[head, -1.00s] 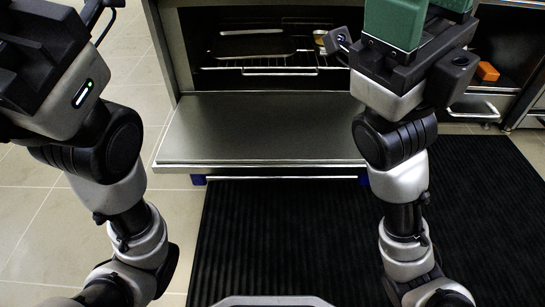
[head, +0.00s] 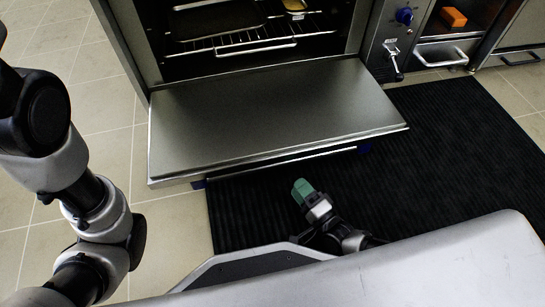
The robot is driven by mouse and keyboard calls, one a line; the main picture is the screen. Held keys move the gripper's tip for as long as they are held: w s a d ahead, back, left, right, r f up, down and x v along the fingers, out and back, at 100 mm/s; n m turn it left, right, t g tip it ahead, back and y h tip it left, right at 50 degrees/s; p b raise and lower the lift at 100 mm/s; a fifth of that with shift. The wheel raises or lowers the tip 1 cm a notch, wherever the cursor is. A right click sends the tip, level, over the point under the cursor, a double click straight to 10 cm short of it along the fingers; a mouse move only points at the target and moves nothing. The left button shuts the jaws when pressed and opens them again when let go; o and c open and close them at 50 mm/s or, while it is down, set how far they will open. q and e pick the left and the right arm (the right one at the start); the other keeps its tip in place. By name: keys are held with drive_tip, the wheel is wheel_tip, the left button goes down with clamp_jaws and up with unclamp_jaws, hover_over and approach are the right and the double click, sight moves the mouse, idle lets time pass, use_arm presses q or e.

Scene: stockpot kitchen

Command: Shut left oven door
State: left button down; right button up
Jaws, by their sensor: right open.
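The left oven door (head: 270,110) is a flat steel panel, folded down and lying open, roughly level. Its front edge faces me. Behind it the oven cavity (head: 165,45) is open, with a wire rack (head: 240,47) inside. My right gripper (head: 302,188) has green fingers and shows small and low, in front of the door's front edge and apart from it in the picture, over the black mat. It is open, with nothing seen in it. My left arm comes in at the left edge, but its gripper is out of view.
A dark tray (head: 215,16) and a small yellowish dish (head: 294,7) sit in the oven. Blue knobs (head: 404,15) and an orange block (head: 453,17) are at the right. A ribbed black mat (head: 450,140) covers clear floor before the door; tiles lie left.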

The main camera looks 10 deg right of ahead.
drive_tip(key=b+x, duration=0.4)
drive_tip(key=x, duration=0.4)
drive_tip(key=shift+w+a, duration=0.15)
drive_tip(key=shift+w, duration=0.1)
drive_tip(key=shift+w+a+r, duration=0.25)
drive_tip(key=shift+w, duration=0.2)
clamp_jaws()
